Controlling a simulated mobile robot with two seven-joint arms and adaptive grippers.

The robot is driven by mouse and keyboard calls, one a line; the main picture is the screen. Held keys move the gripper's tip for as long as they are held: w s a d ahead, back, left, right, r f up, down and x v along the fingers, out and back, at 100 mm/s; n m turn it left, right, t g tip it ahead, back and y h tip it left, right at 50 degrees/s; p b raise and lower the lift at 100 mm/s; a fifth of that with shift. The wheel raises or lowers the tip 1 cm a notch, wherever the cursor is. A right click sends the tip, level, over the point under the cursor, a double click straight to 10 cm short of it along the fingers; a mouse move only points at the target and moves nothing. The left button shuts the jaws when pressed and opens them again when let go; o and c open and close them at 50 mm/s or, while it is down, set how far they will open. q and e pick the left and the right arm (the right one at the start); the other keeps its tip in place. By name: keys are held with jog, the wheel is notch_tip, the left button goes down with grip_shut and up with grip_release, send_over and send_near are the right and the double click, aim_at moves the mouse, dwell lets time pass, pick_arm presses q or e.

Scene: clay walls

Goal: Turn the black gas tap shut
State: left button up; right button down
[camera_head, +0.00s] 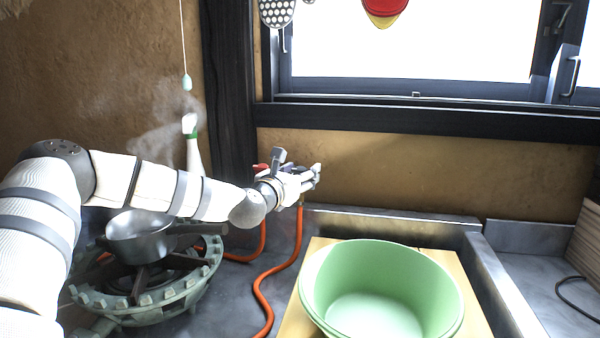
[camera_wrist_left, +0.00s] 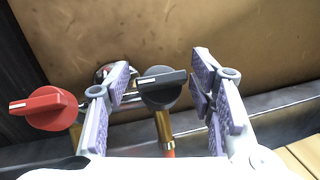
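The black gas tap (camera_wrist_left: 162,88) shows in the left wrist view, on a brass pipe (camera_wrist_left: 164,126) by the clay wall. Its bar handle lies nearly level across the picture, with a pale mark at its left end. My left gripper (camera_wrist_left: 162,74) is open, with one finger on each side of the black tap; I cannot tell if either finger touches it. In the head view my left gripper (camera_head: 311,178) reaches the wall below the window, and the black tap is hidden there. My right gripper is not in view.
A red tap (camera_wrist_left: 45,107) sits left of the black one. Orange hoses (camera_head: 262,290) run down to the counter. A steaming pot (camera_head: 138,240) stands on a gas ring (camera_head: 150,310) under my left arm. A green basin (camera_head: 318,285) stands on a board at right.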

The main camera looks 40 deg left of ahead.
pick_arm(q)
jog(key=v, duration=1.2)
